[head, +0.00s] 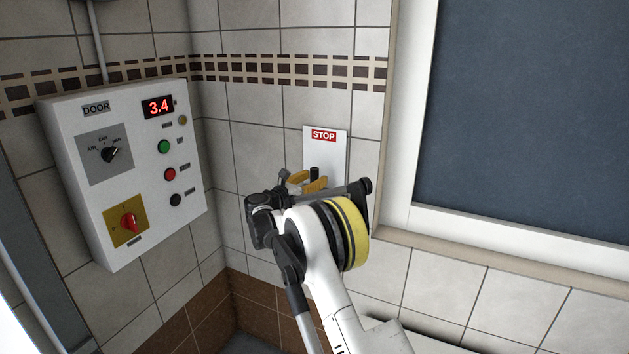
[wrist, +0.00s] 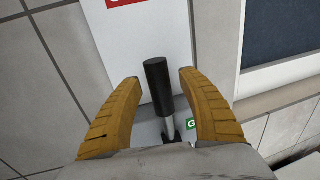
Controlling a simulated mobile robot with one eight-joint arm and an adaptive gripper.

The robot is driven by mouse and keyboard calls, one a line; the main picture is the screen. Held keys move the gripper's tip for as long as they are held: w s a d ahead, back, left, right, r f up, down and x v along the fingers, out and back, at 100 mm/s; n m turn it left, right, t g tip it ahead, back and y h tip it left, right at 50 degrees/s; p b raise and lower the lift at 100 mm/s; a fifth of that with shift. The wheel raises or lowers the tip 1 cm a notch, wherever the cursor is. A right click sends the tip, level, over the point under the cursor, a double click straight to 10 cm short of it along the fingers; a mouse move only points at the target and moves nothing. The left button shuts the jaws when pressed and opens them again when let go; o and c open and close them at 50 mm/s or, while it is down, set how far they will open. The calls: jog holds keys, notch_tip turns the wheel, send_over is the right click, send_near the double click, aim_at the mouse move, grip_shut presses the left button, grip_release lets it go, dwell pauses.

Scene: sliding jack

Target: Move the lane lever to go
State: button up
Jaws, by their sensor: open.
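The lane lever (wrist: 158,85) has a black cylindrical grip on a metal stem. In the wrist view it stands between the two yellow fingers of my open gripper (wrist: 157,83), with a gap visible on each side. Its plate (head: 338,146) is white, on the tiled wall, with a red STOP label (head: 324,136) at the top. In the head view the dark lever top (head: 314,173) shows beside my yellow fingers; my arm hides the lower plate.
A white control box (head: 150,225) marked DOOR, with knobs, buttons and a red 3.4 display, hangs on the left wall. A dark framed window (head: 530,120) is at the right, its pale frame close to the plate. Tiled wall lies between.

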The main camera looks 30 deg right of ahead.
jog(key=shift+w+d, duration=0.15)
jog(key=shift+d, duration=0.1)
grip_shut()
